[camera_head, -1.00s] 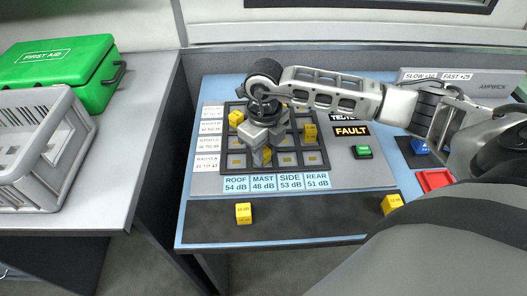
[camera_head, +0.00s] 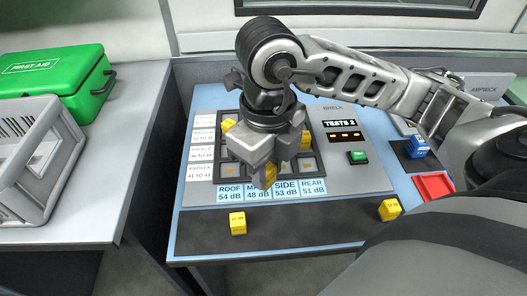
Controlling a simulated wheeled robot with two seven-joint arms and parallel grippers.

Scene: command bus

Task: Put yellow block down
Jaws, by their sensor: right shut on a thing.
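My right gripper (camera_head: 260,174) reaches over the grid panel (camera_head: 232,172) and is shut on a yellow block (camera_head: 270,174). The block is partly hidden by the fingers and shows near the panel's front row, above the MAST label. I cannot tell how high it is above the cells. Another yellow block (camera_head: 228,126) sits at the grid's upper left, and one more (camera_head: 306,139) at its right side, both partly covered by my arm. Two yellow blocks lie on the dark front strip, one at left (camera_head: 237,223) and one at right (camera_head: 390,209). My left gripper is out of view.
Right of the grid are a display (camera_head: 344,124), a green button (camera_head: 357,157), a blue block (camera_head: 417,147) and a red tray (camera_head: 434,186). A grey crate (camera_head: 35,160) and a green first-aid box (camera_head: 58,75) stand on the left counter.

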